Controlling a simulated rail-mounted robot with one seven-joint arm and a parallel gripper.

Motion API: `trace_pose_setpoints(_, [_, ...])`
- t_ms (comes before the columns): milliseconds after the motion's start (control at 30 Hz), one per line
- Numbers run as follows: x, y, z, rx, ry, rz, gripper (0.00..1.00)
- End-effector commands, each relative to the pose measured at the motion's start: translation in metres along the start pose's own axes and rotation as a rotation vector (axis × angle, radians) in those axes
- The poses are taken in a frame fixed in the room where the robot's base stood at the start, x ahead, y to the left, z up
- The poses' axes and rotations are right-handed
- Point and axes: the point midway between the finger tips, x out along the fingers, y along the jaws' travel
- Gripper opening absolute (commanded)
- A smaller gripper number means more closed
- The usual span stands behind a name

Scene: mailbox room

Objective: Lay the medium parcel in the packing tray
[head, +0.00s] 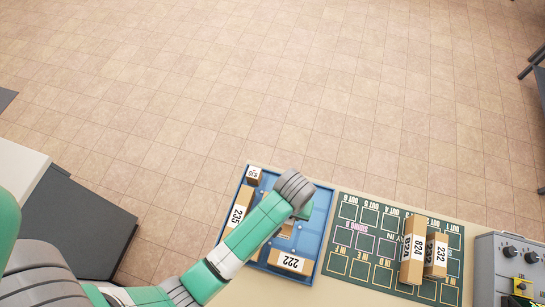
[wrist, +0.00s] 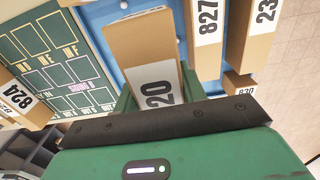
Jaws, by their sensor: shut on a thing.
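My gripper (wrist: 160,90) is shut on a brown cardboard parcel (wrist: 140,38) whose white label reads "20" in the part that shows. The green fingers press on its two sides in the wrist view. I cannot tell whether its underside touches the blue tray. In the head view, my gripper (head: 303,211) is over the blue tray (head: 322,212), and my arm hides most of the held parcel. The blue tray also holds parcel 235 (head: 238,212), parcel 222 (head: 290,262) and a small parcel (head: 253,175). I cannot tell by label which parcel is the medium one.
In the wrist view, parcel 827 (wrist: 205,50) stands close right of the held one, with parcel 830 (wrist: 240,86) beyond. A green marked mat (head: 352,240) lies right of the tray, bearing parcels 824 (head: 413,262) and 232 (head: 438,262). A grey control box (head: 490,262) stands farther right.

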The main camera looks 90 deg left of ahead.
Motion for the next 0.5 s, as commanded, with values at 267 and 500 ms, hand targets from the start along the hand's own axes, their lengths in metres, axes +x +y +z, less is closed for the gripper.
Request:
trace_pose_setpoints(267, [0.049, 0.000, 0.000, -0.001, -0.002, -0.001, 0.11])
trace_pose_setpoints(500, [0.065, 0.000, 0.000, 0.000, 0.001, 0.000, 0.11])
